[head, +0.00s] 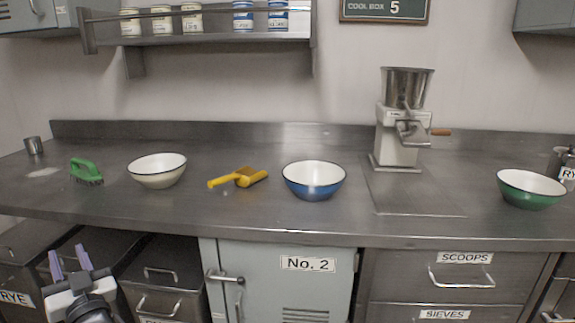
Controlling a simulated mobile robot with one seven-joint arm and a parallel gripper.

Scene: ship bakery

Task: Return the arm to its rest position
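My gripper (69,264) shows at the lower left in the head view. Its two purple fingers stand apart with a gap between them, and I see nothing held in it. It is in front of the dark bins, lower in the picture than the counter's front edge. My dark wrist and arm run down out of the picture at the bottom.
The steel counter (245,220) holds a green brush (84,171), a cream bowl (157,171), yellow scoops (240,177), a blue bowl (313,180), a mill (400,125) and a green bowl (530,189). Bins (165,292) and a cabinet (280,275) stand below.

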